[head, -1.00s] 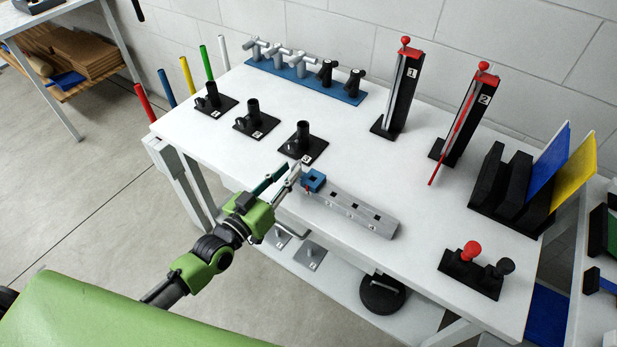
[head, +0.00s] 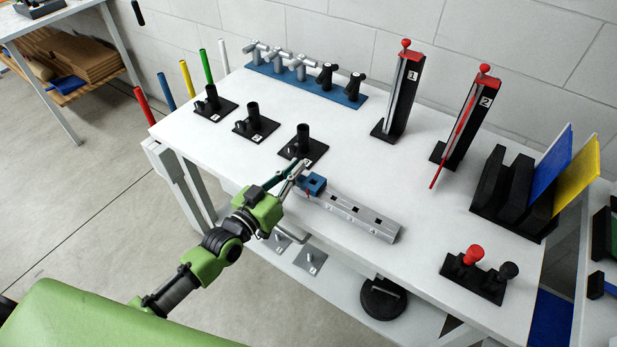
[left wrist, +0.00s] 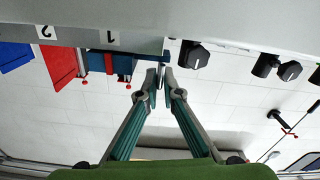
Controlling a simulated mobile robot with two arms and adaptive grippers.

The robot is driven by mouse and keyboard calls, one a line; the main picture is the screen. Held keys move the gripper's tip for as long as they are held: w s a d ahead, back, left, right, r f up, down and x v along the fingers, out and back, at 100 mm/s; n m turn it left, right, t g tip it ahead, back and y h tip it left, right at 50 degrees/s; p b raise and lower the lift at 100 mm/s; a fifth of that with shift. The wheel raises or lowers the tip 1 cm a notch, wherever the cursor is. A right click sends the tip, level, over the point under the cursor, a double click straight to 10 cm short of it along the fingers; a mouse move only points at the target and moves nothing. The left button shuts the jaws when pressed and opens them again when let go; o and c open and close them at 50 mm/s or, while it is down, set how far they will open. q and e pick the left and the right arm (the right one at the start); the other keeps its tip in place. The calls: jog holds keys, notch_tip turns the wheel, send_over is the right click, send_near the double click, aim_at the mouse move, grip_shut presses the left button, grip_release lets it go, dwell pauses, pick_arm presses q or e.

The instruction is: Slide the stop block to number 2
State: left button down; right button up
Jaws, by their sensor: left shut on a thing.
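The blue stop block (head: 313,184) sits at the left end of a grey slotted rail (head: 386,229) on the white bench, with a small red mark near its front. The rail has dark square holes on top and small number labels along its front, too small to read surely in the head view. My left gripper (head: 297,171) is at the block's left end, its fingers close together and shut on it. In the left wrist view the fingertips (left wrist: 160,76) nearly meet; what lies between them is mostly hidden. My right gripper is not in view.
A black post on a base (head: 303,141) stands just behind the gripper. Two upright stands with red tops, 1 (head: 398,95) and 2 (head: 465,120), stand at the back. A red and black knob base (head: 474,279) is at the right front.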

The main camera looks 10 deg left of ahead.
aim_at(314, 180)
pick_arm(q)
jog(key=shift+s+d+r+p, duration=0.1)
jog(key=shift+s+d+p, duration=0.25)
jog(key=shift+d, duration=0.45)
jog(key=shift+s+d+p, duration=0.2)
jog(key=shift+d+p, duration=0.2)
jog(key=shift+d, duration=0.35)
jog(key=shift+s+d+p, duration=0.25)
jog(key=shift+d, duration=0.45)
jog(key=shift+s+d+p, duration=0.25)
jog(key=shift+d, duration=0.4)
jog(key=c, duration=1.8)
grip_release()
jog(key=shift+o, duration=0.2)
jog(key=v, duration=1.2)
